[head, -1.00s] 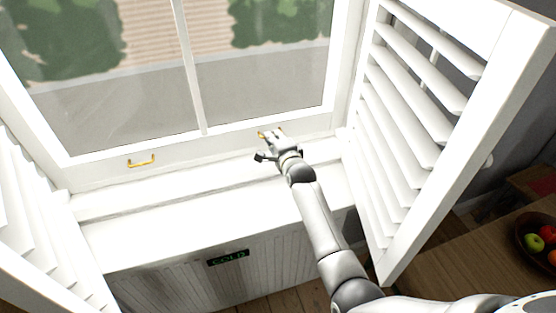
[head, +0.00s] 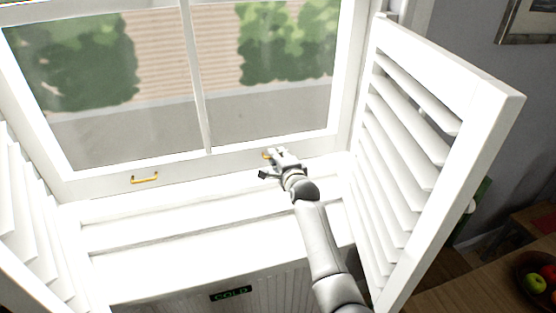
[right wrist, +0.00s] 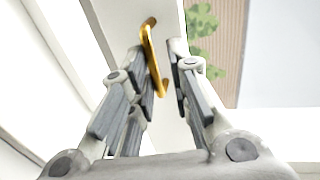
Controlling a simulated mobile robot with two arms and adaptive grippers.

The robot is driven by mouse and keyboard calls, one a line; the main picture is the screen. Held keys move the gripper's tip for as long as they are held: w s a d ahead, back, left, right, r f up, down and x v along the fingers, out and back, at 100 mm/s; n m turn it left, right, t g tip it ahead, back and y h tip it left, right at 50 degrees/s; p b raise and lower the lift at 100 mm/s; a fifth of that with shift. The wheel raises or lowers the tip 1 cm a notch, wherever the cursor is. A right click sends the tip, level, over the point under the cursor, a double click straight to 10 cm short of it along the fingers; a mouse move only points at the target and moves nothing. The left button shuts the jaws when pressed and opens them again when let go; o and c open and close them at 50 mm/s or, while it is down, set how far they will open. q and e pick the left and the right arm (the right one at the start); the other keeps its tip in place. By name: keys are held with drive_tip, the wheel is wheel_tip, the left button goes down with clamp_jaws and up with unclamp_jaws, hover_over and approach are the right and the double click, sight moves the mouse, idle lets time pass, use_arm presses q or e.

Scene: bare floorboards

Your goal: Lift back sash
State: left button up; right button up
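The white window sash (head: 213,162) has a bottom rail with two gold handles. The left handle (head: 145,178) is bare. My right gripper (head: 270,160) is at the right handle (head: 267,155). In the right wrist view the right gripper (right wrist: 160,62) has its fingers apart, one on each side of the gold handle (right wrist: 153,62). The handle lies nearer the left finger; I cannot tell whether they touch. The rail is behind the fingertips. My left gripper is out of view.
A louvred white shutter (head: 440,170) stands open close to the right of my arm, and another shutter (head: 25,220) is at left. The white sill (head: 170,235) is clear. Below it is a COLD sign (head: 231,293). A fruit bowl (head: 545,285) sits at lower right.

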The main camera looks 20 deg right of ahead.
drive_tip(key=shift+o, duration=0.5)
drive_tip(key=shift+f, duration=0.15)
wheel_tip(320, 180, up, 10)
drive_tip(key=shift+r, duration=0.25)
